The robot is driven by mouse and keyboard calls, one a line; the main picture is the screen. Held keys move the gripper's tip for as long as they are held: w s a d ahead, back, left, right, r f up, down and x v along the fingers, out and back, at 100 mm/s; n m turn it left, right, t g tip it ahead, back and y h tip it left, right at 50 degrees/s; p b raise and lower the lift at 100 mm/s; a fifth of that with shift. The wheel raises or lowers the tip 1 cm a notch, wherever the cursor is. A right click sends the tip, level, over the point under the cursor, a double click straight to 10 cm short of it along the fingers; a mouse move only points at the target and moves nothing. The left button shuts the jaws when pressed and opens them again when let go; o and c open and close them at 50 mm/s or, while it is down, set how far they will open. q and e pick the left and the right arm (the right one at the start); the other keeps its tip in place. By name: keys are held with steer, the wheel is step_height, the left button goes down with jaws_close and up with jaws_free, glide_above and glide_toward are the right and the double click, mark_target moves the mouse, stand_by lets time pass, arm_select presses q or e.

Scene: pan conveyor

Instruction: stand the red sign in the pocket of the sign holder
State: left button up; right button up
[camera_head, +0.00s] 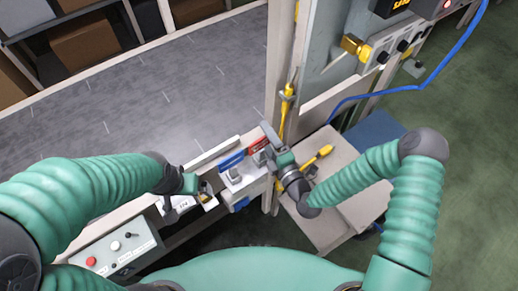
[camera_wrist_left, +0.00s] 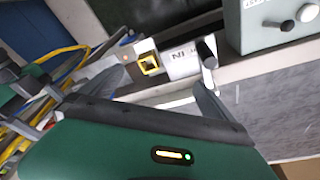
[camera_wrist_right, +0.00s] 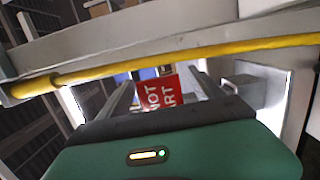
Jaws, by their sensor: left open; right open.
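The red sign (camera_head: 258,143) with white lettering lies at the right end of the ledge beside the conveyor. In the right wrist view the red sign (camera_wrist_right: 158,95) shows between the two fingers of my right gripper (camera_wrist_right: 162,84), which are apart. In the head view my right gripper (camera_head: 267,152) is at the sign; contact cannot be told. A blue piece (camera_head: 232,160) sits just left of the sign; I cannot tell whether it is the sign holder, and no pocket shows clearly. My left gripper (camera_head: 206,190) is open and empty, left of the blue piece.
A post (camera_head: 284,60) with a yellow cable stands just behind the right gripper. A control box (camera_head: 115,250) with a red button is at lower left. A yellow-handled tool (camera_head: 318,158) lies on the side table (camera_head: 335,225). The conveyor belt (camera_head: 150,95) is clear.

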steer(key=shift+x, duration=1.2)
steer(key=shift+d, duration=0.25)
steer(key=shift+c, duration=0.5)
steer(key=shift+a+f, duration=0.1)
steer(key=c, duration=1.4)
